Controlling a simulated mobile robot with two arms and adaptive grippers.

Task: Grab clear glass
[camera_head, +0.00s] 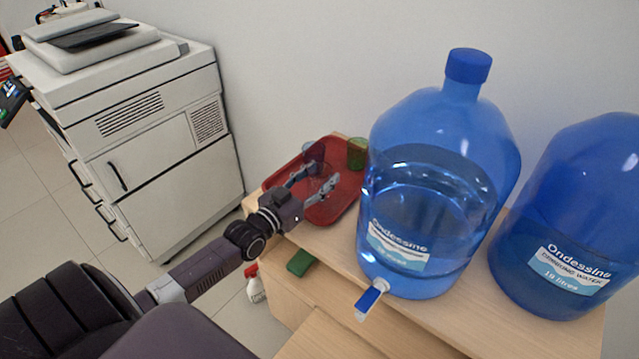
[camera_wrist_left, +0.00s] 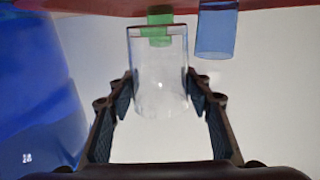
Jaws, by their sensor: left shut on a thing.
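The clear glass (camera_wrist_left: 160,85) is between the two fingers of my left gripper (camera_wrist_left: 162,95) in the left wrist view, with a finger pad touching each side. In the head view my left gripper (camera_head: 312,190) is over the red tray (camera_head: 347,196); the clear glass is hard to make out there. A green glass (camera_head: 357,152) stands at the tray's back right, and it also shows in the left wrist view (camera_wrist_left: 159,19). A blue glass (camera_wrist_left: 216,30) shows to the right of the clear glass in the left wrist view. My right gripper is not in view.
A large blue water jug (camera_head: 430,190) with a tap stands on the wooden counter (camera_head: 327,242), just right of the tray. A second jug (camera_head: 580,200) is further right. A green item (camera_head: 300,262) lies at the counter's left edge. A printer (camera_head: 150,120) stands left.

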